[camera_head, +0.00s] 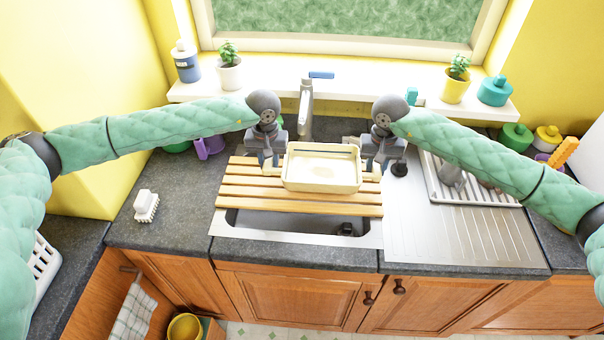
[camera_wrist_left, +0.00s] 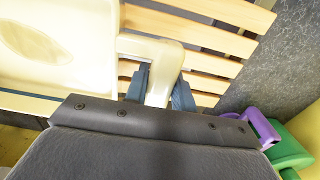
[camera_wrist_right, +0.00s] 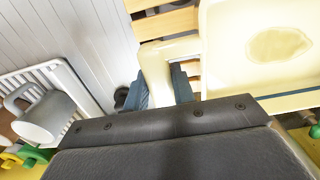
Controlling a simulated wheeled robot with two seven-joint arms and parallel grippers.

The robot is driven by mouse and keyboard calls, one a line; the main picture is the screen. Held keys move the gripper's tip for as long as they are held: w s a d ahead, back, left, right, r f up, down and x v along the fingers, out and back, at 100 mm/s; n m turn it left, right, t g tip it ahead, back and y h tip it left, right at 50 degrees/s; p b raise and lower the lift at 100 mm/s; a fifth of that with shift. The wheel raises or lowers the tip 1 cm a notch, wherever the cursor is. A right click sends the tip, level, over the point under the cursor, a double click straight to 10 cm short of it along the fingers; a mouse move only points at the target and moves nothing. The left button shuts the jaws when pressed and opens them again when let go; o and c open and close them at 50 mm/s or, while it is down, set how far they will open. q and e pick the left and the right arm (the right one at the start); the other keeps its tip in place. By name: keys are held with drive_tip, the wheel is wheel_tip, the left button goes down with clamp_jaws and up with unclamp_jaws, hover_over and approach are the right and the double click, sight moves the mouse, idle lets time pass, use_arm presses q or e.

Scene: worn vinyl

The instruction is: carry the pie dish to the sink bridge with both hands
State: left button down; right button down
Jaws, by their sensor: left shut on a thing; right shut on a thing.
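The cream rectangular pie dish (camera_head: 322,184) is over the slatted wooden sink bridge (camera_head: 235,190), which lies across the sink. The dish looks level; I cannot tell whether it touches the slats. My left gripper (camera_head: 273,162) is shut on the dish's left handle, which shows between the fingers in the left wrist view (camera_wrist_left: 162,85). My right gripper (camera_head: 377,165) is shut on the right handle, which shows in the right wrist view (camera_wrist_right: 158,75).
A tap (camera_head: 306,100) stands behind the dish. A white dish rack (camera_head: 440,185) with crockery is on the ribbed drainer to the right. A white brush (camera_head: 146,205) lies on the left counter. Potted plants stand on the sill. The sink's front part is uncovered.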

sight(271, 181)
use_arm(q)
drive_tip(key=shift+a+r, duration=0.1)
drive_tip(key=shift+r, duration=0.05)
use_arm(e)
drive_tip(key=shift+r, duration=0.15)
